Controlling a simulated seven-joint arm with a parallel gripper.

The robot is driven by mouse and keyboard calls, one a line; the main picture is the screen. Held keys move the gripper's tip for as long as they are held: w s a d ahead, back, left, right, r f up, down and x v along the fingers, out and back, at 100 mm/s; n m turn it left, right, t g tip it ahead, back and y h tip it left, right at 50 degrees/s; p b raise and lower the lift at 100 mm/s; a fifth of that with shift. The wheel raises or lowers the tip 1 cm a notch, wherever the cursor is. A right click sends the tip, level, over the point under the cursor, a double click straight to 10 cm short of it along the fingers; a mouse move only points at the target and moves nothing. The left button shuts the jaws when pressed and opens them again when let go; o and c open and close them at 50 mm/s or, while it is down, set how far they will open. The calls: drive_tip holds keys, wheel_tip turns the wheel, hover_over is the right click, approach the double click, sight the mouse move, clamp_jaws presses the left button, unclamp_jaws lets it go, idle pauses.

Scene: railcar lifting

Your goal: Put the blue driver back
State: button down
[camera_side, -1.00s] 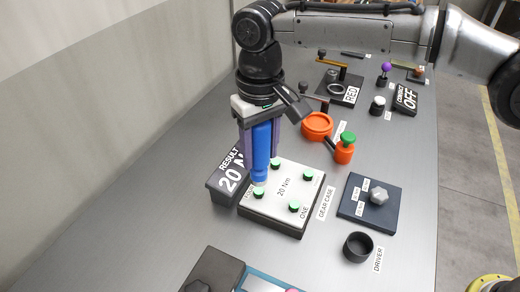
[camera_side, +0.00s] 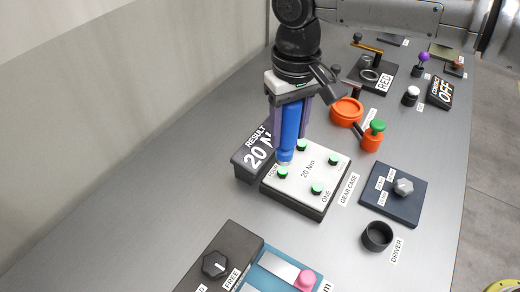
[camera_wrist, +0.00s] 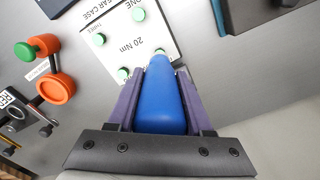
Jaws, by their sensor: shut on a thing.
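The blue driver (camera_side: 289,135) is upright in my gripper (camera_side: 288,122), whose purple fingers are shut on its sides. Its lower end is at the left corner bolt of the gear case (camera_side: 322,205); I cannot tell whether it touches. In the wrist view the driver (camera_wrist: 162,98) sits between the fingers of my gripper (camera_wrist: 162,95), pointing at the white plate. The black round cup (camera_side: 377,237) beside the DRIVER label stands empty at the right front of the gear case, away from my gripper.
A FREE dial box (camera_side: 217,262) is in front. Orange fittings (camera_side: 347,112) stand behind. Bare bench lies around the cup.

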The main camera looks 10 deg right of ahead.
drive_tip(key=shift+r, duration=0.1)
drive_tip(key=s+d+r+m, duration=0.1)
drive_tip(key=s+d+r, duration=0.1)
drive_tip(key=s+d, duration=1.1)
drive_tip(key=s+d+r+m, duration=0.2)
drive_tip(key=s+d, duration=0.9)
drive_tip(key=s, duration=0.3)
drive_tip(key=shift+w+a+f, duration=1.55)
drive_tip(key=shift+w+f, duration=0.15)
drive_tip(key=shift+f, duration=0.45)
drive_tip(key=shift+w+a+f, duration=1.55)
drive_tip(key=shift+w+f, duration=0.1)
drive_tip(key=shift+f, duration=0.5)
drive_tip(key=shift+w+a+f, duration=1.55)
drive_tip(key=shift+w+f, duration=0.15)
drive_tip(key=shift+f, duration=0.45)
drive_tip(key=shift+f, duration=0.15)
